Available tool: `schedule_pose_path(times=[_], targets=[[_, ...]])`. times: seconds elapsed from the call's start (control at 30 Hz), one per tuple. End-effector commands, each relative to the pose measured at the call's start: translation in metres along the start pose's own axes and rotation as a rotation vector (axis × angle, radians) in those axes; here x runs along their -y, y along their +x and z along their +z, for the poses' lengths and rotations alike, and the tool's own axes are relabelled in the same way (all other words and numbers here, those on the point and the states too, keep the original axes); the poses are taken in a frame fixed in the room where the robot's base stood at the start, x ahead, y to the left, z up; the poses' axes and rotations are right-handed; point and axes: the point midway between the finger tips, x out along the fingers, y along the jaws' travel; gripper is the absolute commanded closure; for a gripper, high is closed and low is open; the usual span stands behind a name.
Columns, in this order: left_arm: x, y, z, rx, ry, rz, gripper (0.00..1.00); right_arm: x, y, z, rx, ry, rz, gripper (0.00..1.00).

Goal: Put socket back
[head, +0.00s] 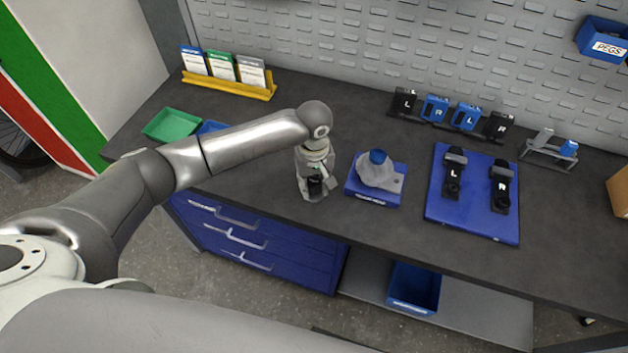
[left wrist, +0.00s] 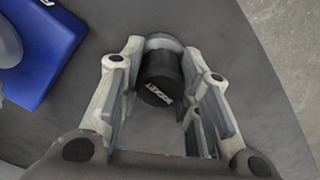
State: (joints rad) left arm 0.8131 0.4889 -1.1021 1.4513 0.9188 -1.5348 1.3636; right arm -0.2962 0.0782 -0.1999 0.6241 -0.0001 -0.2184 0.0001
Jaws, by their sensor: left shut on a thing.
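The socket (left wrist: 160,82) is a short black cylinder with white lettering. In the left wrist view it sits between the fingertips of my left gripper (left wrist: 165,75), which is shut on it. In the head view my left gripper (head: 317,190) points down over the dark workbench (head: 270,175), left of a blue tray, and the socket shows as a dark patch between its fingers (head: 315,183). I cannot tell whether the socket touches the bench. My right gripper is not in view.
The blue tray (head: 370,198) holds a grey item with a blue cap. A blue mat (head: 478,215) bears two black L and R pieces. A green tray (head: 172,124) and a yellow card rack (head: 228,86) stand at left. A small stand (head: 548,150) is at right.

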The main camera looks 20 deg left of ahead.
Motion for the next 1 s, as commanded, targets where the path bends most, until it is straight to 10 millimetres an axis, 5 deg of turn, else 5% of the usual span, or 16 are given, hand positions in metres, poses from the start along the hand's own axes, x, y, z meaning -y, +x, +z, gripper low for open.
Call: schedule_pose_path(times=[0.3,0.33,0.5,0.83,1.0], targets=[[0.0,0.003,0.001,0.001,0.0,0.001,1.0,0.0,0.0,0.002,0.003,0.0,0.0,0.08],[0.0,0.003,0.0,0.001,0.0,0.001,0.68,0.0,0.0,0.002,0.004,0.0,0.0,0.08],[0.0,0.003,0.0,0.0,0.001,0.001,0.47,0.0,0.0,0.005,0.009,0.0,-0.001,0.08],[0.0,0.001,0.0,-0.001,0.001,0.001,0.47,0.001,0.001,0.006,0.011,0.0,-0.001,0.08],[-0.001,-0.017,-0.001,-0.001,0.002,0.004,0.47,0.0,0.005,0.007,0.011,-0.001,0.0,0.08]])
